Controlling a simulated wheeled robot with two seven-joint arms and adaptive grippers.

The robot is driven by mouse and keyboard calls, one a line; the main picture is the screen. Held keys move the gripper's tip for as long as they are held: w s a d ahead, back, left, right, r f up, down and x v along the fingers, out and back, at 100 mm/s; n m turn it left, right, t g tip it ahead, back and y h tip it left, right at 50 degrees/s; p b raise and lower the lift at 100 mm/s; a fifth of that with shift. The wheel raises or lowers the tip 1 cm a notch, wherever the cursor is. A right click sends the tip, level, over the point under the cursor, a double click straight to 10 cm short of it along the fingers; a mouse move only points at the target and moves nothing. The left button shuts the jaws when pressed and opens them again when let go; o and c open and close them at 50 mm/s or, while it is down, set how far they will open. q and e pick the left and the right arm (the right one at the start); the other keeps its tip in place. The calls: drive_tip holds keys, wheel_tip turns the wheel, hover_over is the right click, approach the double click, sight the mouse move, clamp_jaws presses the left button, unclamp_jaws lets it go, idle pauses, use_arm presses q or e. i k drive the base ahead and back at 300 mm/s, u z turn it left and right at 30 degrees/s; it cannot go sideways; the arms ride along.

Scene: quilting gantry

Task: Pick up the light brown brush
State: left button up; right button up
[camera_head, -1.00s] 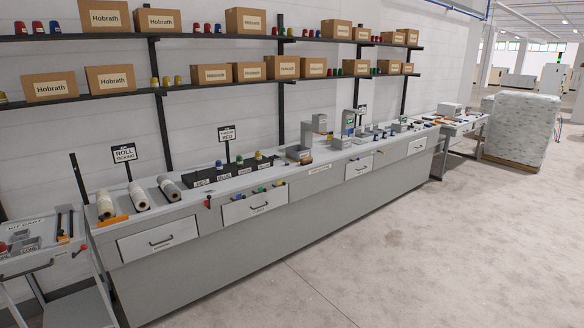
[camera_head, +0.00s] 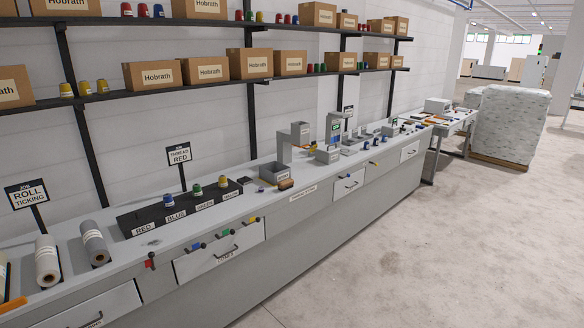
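A small light brown item (camera_head: 286,184), which looks like the brush, lies on the grey workbench (camera_head: 320,178) near its front edge. It is just in front of and to the right of a grey open bin (camera_head: 273,172). It is too small to make out bristles or handle. Neither of my grippers shows in the head view.
A black thread rack (camera_head: 150,221) with coloured spools stands left of the bin. Ticking rolls (camera_head: 94,243) lie farther left. Shelves with boxes (camera_head: 153,75) hang above. The floor (camera_head: 400,250) in front is clear.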

sight(286, 184)
drive_tip(key=u, duration=0.05)
drive_tip(key=i, duration=2.65)
drive_tip(key=u, duration=0.4)
drive_tip(key=i, duration=1.35)
drive_tip(key=u, duration=0.2)
